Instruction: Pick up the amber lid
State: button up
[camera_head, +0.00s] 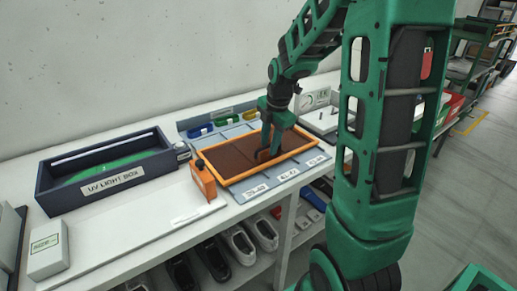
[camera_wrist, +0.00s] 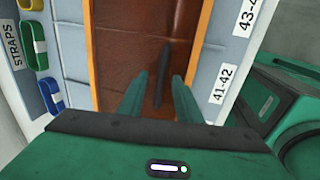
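The amber lid (camera_head: 232,157) is a brown see-through panel with an orange frame. It lies flat over a grey-blue sorting tray (camera_head: 315,159) on the white bench, and it fills the middle of the wrist view (camera_wrist: 134,50). A dark upright handle (camera_wrist: 163,70) stands on the lid. My gripper (camera_head: 268,150) is pointed down at the lid near its middle. In the wrist view its two fingers (camera_wrist: 160,78) are apart, with the handle between them and gaps visible on both sides.
An orange block (camera_head: 203,180) stands at the lid's left corner. A dark UV light box (camera_head: 105,170) is at left. Straps (camera_head: 225,120) lie in compartments behind the lid. A white device (camera_head: 314,97) stands behind right. Shoes (camera_head: 240,246) fill the shelf below.

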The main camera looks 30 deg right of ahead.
grip_shut()
dwell(1.4)
